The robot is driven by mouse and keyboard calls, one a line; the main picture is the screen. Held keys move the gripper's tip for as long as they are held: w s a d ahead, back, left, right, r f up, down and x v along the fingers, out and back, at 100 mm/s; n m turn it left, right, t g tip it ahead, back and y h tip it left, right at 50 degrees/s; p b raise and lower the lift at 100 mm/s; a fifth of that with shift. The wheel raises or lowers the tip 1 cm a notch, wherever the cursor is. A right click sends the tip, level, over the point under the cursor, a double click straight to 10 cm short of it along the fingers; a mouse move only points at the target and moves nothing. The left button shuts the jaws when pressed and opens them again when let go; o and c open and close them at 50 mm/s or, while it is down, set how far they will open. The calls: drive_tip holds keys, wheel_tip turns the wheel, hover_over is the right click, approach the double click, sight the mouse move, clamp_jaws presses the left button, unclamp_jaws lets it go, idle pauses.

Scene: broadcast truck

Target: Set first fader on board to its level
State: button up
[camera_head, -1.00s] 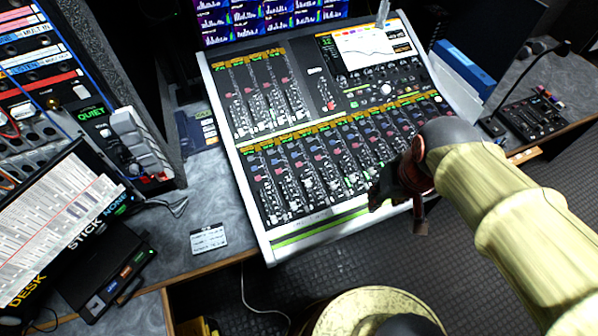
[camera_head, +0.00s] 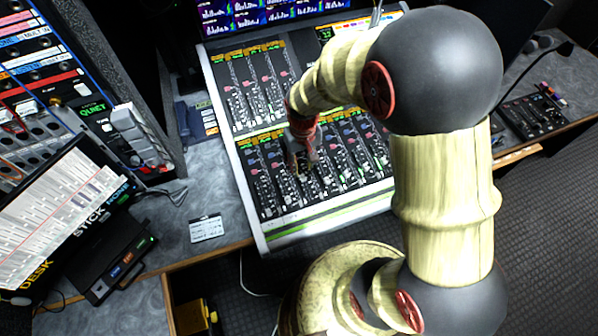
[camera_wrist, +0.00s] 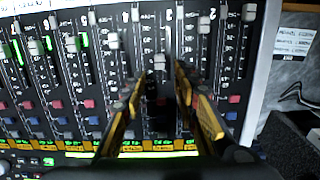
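The mixing board (camera_head: 330,215) has an upper and a lower bank of faders. My gripper (camera_head: 303,168) is over the left part of the lower bank, fingers pointing down. In the wrist view my gripper (camera_wrist: 161,74) is open. A grey fader cap (camera_wrist: 160,62) shows between its fingertips; I cannot tell whether they touch it. Another cap (camera_wrist: 201,25) is just right of the right finger, and the rightmost cap (camera_wrist: 249,12) is near the board's edge. In the head view my gripper hides some of these strips. I cannot read which fader is first.
A small white card (camera_head: 206,229) lies on the grey desk left of the board. A patch rack (camera_head: 40,75) and a dark box (camera_head: 112,262) are further left. A small control panel (camera_head: 535,115) stands at the right. Neighbouring faders and knobs are close around my fingers.

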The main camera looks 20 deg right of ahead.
sight(302, 176)
wheel_tip(302, 176, down, 5)
drive_tip(key=shift+f+b, duration=0.1)
drive_tip(key=shift+b, duration=0.45)
drive_tip(key=c, duration=0.3)
drive_tip(key=c, duration=0.4)
drive_tip(key=shift+s, duration=0.1)
clamp_jaws()
